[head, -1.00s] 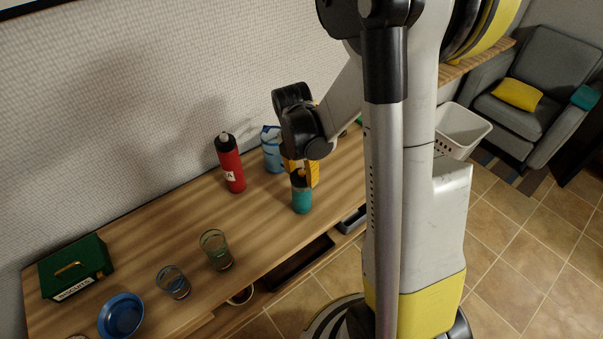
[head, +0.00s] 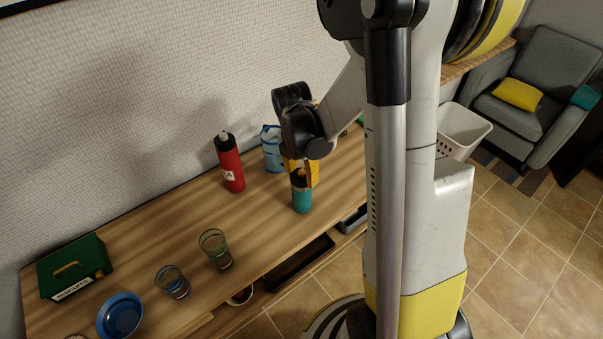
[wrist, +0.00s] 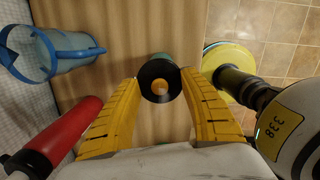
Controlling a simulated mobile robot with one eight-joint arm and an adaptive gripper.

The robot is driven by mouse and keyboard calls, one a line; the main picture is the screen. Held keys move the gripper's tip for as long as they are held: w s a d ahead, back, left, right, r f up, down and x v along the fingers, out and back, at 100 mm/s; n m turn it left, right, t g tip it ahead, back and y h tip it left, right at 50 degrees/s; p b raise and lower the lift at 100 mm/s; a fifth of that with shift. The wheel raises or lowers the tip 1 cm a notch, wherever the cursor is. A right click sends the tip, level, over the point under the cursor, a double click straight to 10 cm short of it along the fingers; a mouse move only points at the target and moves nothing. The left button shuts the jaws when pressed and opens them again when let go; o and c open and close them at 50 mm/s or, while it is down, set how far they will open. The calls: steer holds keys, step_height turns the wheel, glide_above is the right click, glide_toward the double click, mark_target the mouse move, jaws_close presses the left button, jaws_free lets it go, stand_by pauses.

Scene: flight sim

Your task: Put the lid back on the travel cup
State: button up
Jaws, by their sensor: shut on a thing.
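The travel cup (head: 302,201) is teal and stands upright near the front edge of the wooden table in the head view. Its teal side (wrist: 157,58) shows just beyond the lid in the wrist view. The lid is a round black disc with an orange centre (wrist: 160,84), held between the yellow fingertips of my gripper (wrist: 161,79). In the head view my gripper (head: 303,173) points down right above the cup, with the dark lid at the cup's top. I cannot tell whether the lid is seated or slightly above the rim.
A red bottle (head: 230,165) and a blue clear jug (head: 271,150) stand left of my gripper. Two glasses (head: 216,250) (head: 173,283), a blue bowl (head: 120,316) and a green biscuit box (head: 75,265) stand farther left. The table's middle is clear.

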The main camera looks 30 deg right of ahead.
stand_by(0.4)
steer(key=o, duration=1.5)
steer(key=shift+r+p, duration=2.55)
steer(key=shift+r, duration=0.95)
jaws_close()
steer(key=shift+f, duration=0.2)
